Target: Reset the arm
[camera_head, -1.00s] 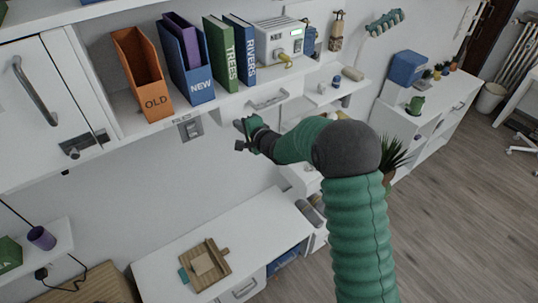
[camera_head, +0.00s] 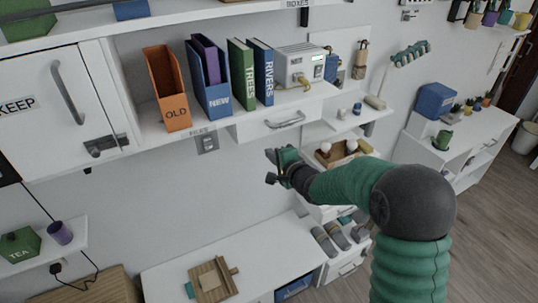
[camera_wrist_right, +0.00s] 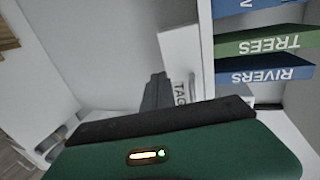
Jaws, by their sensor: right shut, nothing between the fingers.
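My right arm reaches in from the lower right of the head view, with a green ribbed sleeve and a dark grey elbow joint. My right gripper (camera_head: 275,168) is shut and empty. It shows in front of the white wall, below the shelf drawer (camera_head: 285,122) in the picture, and touches nothing that I can see. The right wrist view shows the green and black gripper housing (camera_wrist_right: 170,145) and a dark finger part (camera_wrist_right: 155,92) beyond it. My left gripper is not in view.
The shelf holds an orange OLD file (camera_head: 165,90), a blue NEW file (camera_head: 210,88), TREES (camera_head: 241,75) and RIVERS (camera_head: 262,75) books and a white device (camera_head: 303,66). A lower desk (camera_head: 235,245) bears a wooden board (camera_head: 212,280). Bare wall lies left of the gripper.

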